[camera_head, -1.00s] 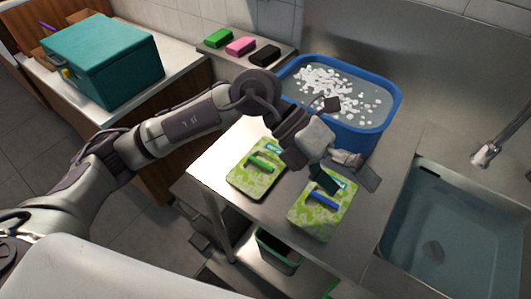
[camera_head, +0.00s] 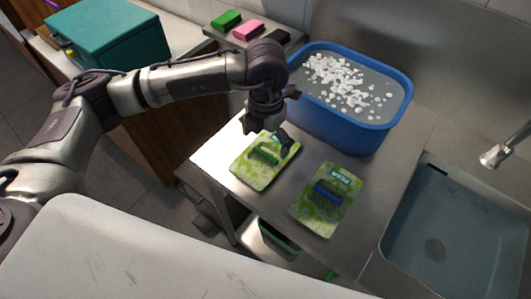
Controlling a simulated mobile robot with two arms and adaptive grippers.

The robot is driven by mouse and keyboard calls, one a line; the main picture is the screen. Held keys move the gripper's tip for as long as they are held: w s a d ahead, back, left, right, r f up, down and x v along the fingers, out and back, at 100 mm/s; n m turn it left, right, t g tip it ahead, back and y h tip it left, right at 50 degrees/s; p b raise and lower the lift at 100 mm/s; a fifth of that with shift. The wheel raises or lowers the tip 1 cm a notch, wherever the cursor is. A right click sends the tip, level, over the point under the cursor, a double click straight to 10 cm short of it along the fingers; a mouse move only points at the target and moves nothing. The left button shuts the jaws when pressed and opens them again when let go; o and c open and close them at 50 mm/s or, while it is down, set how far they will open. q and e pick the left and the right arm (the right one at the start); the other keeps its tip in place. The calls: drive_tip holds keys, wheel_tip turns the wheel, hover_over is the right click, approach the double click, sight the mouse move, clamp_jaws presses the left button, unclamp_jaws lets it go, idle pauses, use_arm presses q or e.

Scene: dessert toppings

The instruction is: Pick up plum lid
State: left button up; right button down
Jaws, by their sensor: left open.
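I cannot make out a plum lid in the head view. My left gripper (camera_head: 268,136) is open and points down over the near-left green patterned pad (camera_head: 257,177), close to the green bar (camera_head: 265,153) on it. Whether the fingers touch the bar cannot be told. A second green patterned pad (camera_head: 312,215) with a blue bar (camera_head: 327,192) lies to the right, clear of the gripper. My right gripper is not in view.
A blue tub (camera_head: 342,130) of water with floating white bits stands behind the pads. A sink (camera_head: 455,225) lies right. A teal box (camera_head: 120,40) and green, pink and black blocks, including the pink one (camera_head: 248,29), are at the back left. Bare counter surrounds the pads.

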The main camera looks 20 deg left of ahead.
sight(265, 155)
use_arm(q)
drive_tip(key=shift+f+p, duration=0.45)
drive_tip(key=shift+f, duration=0.2)
wheel_tip(265, 155, down, 4)
drive_tip(key=shift+w+a+r+p, duration=0.1)
drive_tip(key=shift+w+r+p, duration=0.1)
drive_tip(key=shift+p, duration=0.4)
drive_tip(key=shift+f, duration=0.3)
drive_tip(key=c, duration=0.6)
drive_tip(key=shift+s, duration=0.2)
drive_tip(key=c, duration=0.5)
